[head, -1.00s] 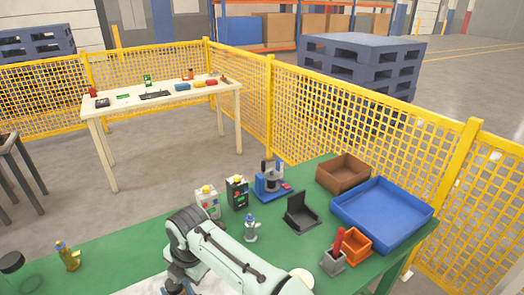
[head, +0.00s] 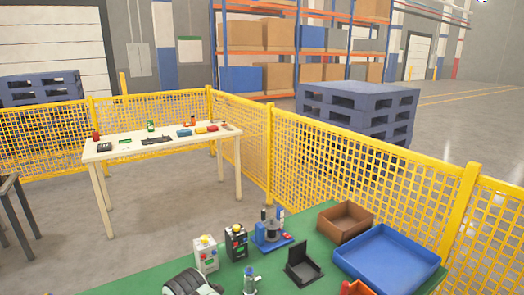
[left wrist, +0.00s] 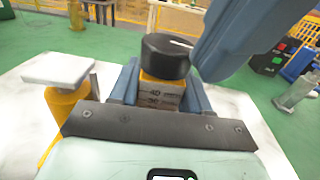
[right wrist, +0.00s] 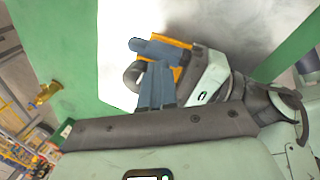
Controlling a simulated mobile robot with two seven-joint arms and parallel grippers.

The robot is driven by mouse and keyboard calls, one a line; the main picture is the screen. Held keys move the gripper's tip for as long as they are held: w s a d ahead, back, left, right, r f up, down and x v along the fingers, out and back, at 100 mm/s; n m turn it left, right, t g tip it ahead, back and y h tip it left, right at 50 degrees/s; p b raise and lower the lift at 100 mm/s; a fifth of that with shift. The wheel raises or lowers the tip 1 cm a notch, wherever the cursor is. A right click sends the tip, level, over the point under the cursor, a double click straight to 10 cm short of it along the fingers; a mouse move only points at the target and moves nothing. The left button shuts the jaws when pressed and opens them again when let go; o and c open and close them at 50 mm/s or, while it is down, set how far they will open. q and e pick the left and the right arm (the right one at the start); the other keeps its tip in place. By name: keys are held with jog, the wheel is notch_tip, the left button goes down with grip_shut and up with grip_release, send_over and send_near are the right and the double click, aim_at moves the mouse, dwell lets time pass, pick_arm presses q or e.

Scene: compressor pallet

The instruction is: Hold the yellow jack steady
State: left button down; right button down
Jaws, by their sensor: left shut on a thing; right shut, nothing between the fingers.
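The yellow jack (left wrist: 160,98) stands on a white surface in the left wrist view, with a dark scale on its front and a round black knob on top. My left gripper (left wrist: 158,85) is shut on it, one blue finger on each side. A yellow cylinder with a white square plate (left wrist: 68,103) is just left; I cannot tell whether it is joined to the jack. My right gripper (right wrist: 155,75) is shut and empty close to the knob. In the right wrist view, the left gripper's fingers partly hide the jack. Neither gripper shows in the head view.
The green table (head: 135,286) holds a blue tray (head: 385,262), a brown bin (head: 345,221), a black holder (head: 302,265), a blue-based device (head: 270,235) and two boxes with buttons. A brass fitting (right wrist: 47,92) lies apart on the green. Yellow mesh fencing stands behind.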

jog(key=shift+s+a, duration=0.25)
jog(key=shift+s, duration=0.2)
jog(key=shift+s+a, duration=0.1)
jog(key=shift+s, duration=0.2)
jog(key=shift+s, duration=0.1)
jog(key=shift+s+a, duration=0.2)
jog(key=shift+s+a, duration=0.2)
jog(key=shift+s+a, duration=0.1)
dwell(0.5)
jog(key=shift+s, duration=0.1)
